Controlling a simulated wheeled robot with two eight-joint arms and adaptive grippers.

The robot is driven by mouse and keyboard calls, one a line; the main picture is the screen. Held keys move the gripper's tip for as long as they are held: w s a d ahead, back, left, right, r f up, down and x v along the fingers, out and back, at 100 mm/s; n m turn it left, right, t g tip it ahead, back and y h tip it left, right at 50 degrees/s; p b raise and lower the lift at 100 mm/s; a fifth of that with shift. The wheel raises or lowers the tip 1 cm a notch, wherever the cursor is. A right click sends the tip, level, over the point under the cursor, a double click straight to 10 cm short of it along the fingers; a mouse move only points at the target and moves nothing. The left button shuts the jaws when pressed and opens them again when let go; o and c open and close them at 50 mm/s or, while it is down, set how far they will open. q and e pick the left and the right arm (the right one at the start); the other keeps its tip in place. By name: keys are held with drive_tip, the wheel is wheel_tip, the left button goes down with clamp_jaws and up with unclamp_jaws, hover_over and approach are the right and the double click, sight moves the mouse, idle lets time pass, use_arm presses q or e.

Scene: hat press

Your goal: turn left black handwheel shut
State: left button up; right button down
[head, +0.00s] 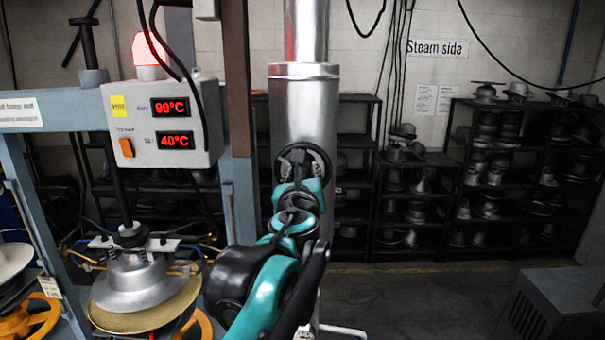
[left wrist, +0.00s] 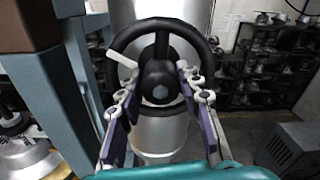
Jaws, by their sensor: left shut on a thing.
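The black handwheel (head: 322,157) is mounted on the front of the shiny vertical steel cylinder, in the middle of the head view. In the left wrist view, the handwheel (left wrist: 205,47) shows its rim, spokes and dark hub, with a pale peg on its left side. My left gripper (head: 299,182) is at the wheel, its arm covering the lower part of it in the head view. In the left wrist view its fingers (left wrist: 158,88) lie on either side of the hub, shut on the wheel. My right gripper is not in view.
The steel cylinder (head: 303,110) stands behind the wheel. A blue-grey press frame (head: 240,190) with a temperature box (head: 160,125) is to the left, above a metal hat form (head: 138,278). Shelves of hats (head: 490,190) line the back wall.

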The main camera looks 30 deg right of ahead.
use_arm(q)
drive_tip(key=m, duration=0.5)
drive_tip(key=shift+m, duration=0.3)
drive_tip(key=m, duration=0.5)
drive_tip(key=shift+m, duration=0.3)
drive_tip(key=shift+y, duration=0.3)
drive_tip(key=o, duration=0.9)
drive_tip(key=shift+v, duration=5.95)
drive_tip(key=shift+f, duration=0.15)
